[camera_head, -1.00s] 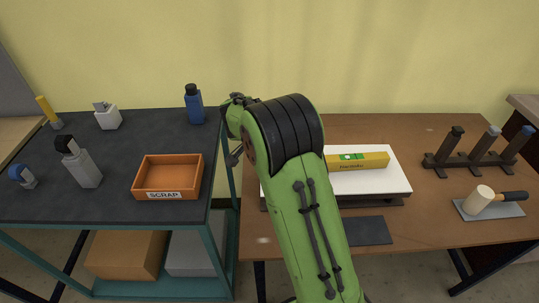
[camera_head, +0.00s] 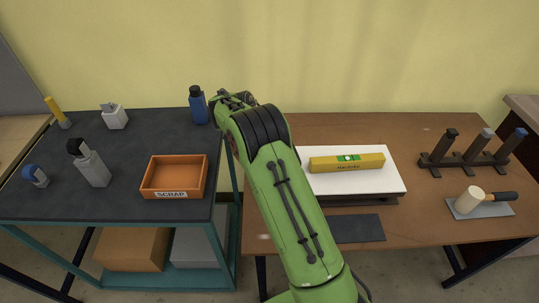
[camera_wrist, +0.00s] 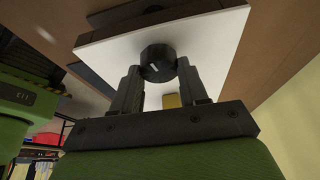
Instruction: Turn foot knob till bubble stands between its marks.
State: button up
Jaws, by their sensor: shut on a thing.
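The yellow spirit level (camera_head: 372,162) lies on the white plate (camera_head: 390,184) in the head view. Its green vial (camera_head: 347,158) shows in the middle of its top, but the bubble and marks are too small to read. My gripper (camera_wrist: 158,68) is shut on the knob, one finger on each side. In the head view my arm hides the gripper, the knob and the plate's left part.
A dark mat (camera_head: 357,229) lies in front of the plate. A mallet (camera_head: 472,201) and a dark rack (camera_head: 470,162) stand to the right. On the left table are an orange scrap tray (camera_head: 174,193) and a blue bottle (camera_head: 198,106).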

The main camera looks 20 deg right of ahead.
jog(key=shift+w+d+r+m+p, duration=0.15)
jog(key=shift+r+m+p, duration=0.15)
jog(key=shift+m, duration=0.4)
jog(key=o, duration=0.8)
jog(key=shift+o, duration=1.3)
jog(key=shift+f, duration=0.2)
jog(key=p+v, duration=0.7)
jog(key=v, duration=0.9)
jog(key=shift+w+d, duration=0.15)
jog(key=shift+d, duration=0.05)
